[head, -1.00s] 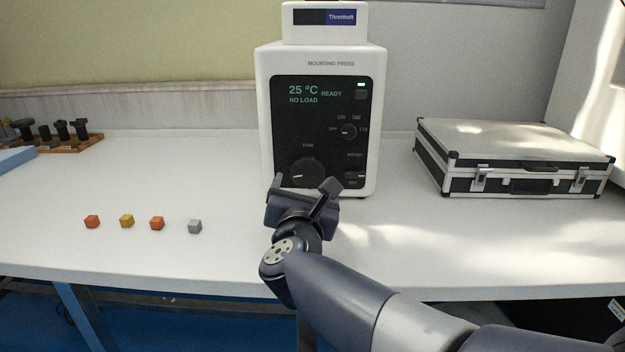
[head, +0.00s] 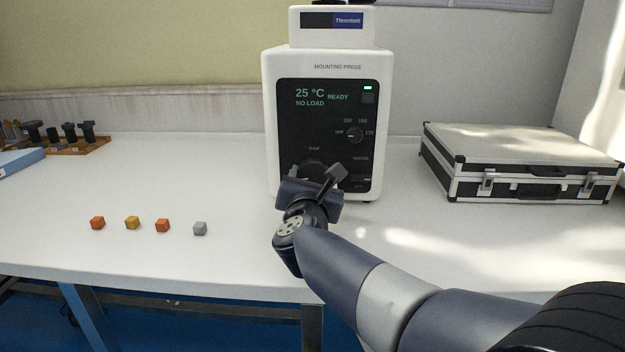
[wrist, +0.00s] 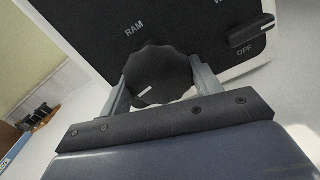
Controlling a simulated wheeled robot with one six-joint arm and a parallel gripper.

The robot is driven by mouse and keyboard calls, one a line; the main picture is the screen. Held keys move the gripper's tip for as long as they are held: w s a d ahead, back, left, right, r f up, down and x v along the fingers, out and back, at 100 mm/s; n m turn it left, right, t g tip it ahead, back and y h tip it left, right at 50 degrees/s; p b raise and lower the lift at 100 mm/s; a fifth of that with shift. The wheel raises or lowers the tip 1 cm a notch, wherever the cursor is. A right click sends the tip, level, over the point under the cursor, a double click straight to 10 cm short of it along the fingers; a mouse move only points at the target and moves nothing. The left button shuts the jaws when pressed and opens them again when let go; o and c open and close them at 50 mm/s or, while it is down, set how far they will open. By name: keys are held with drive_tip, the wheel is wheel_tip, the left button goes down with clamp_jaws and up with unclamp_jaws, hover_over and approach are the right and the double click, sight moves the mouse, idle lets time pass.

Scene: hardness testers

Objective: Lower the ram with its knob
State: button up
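The mounting press (head: 330,68) stands on the bench, with "25 °C READY" and "NO LOAD" on its dark panel. Its black, scalloped RAM knob (wrist: 158,72) has a white pointer mark and shows large in the wrist view. In the head view my gripper (head: 312,186) is in front of the panel and hides the lower part of the knob (head: 313,167). In the wrist view the two fingers of my gripper (wrist: 160,88) stand one on each side of the knob, spread about its width. Whether they touch it I cannot tell.
A smaller dial (head: 355,135) and a lever-like switch (wrist: 252,34) marked OFF are on the panel right of the knob. A black and silver case (head: 520,165) lies to the right. Several small cubes (head: 163,225) lie on the clear bench (head: 90,175) at left.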

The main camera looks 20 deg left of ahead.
drive_tip(key=c, duration=0.4)
drive_tip(key=shift+c, duration=0.2)
